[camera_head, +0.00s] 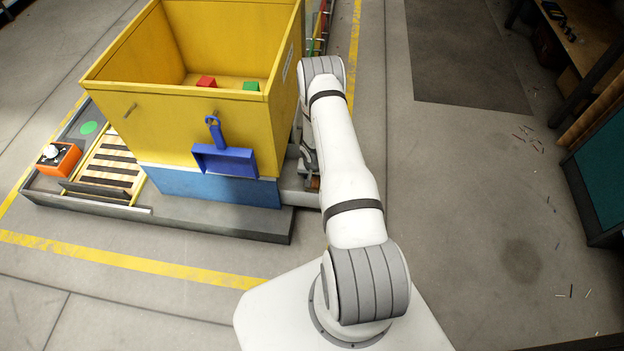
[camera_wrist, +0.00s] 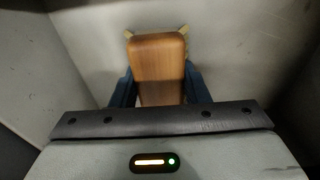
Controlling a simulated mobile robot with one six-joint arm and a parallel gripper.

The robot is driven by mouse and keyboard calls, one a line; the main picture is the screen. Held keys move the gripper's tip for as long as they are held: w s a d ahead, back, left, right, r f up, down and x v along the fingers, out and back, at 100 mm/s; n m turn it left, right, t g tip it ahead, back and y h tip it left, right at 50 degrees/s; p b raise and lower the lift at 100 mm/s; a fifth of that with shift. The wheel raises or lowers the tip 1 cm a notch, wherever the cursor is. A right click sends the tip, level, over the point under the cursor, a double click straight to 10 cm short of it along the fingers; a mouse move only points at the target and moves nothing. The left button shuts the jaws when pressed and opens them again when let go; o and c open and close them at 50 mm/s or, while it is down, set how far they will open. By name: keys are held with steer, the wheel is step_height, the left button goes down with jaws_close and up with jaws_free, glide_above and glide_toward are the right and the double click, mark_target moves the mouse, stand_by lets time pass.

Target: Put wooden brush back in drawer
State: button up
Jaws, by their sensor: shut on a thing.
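The wooden brush (camera_wrist: 158,58) shows in the wrist view as a smooth brown block, pointing away from me. My gripper (camera_wrist: 157,88) is shut on it, with one dark blue finger at each side. Small tan bits show at the brush's far corners; I cannot tell what they are. Pale grey walls and a floor (camera_wrist: 235,45) surround the brush, like the inside of a drawer. I cannot tell whether the brush touches the floor. In the head view my gripper and the brush are hidden behind my arm and the yellow bin.
The large yellow bin (camera_head: 150,125) stands on a grey base left of my arm, with a red block (camera_head: 206,82) and a green block (camera_head: 251,86) inside. A blue dustpan (camera_head: 224,160) hangs on its front. An orange button box (camera_head: 58,158) sits at left. Right floor is open.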

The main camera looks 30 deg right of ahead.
mark_target(313, 180)
steer(key=o, duration=1.1)
steer(key=shift+f, duration=0.1)
step_height(313, 180, up, 12)
steer(key=s+p, duration=0.1)
steer(key=p, duration=0.2)
steer(key=shift+a+p, duration=0.3)
steer(key=shift+a, duration=0.1)
steer(key=shift+s+r, duration=0.1)
steer(key=shift+r, duration=0.1)
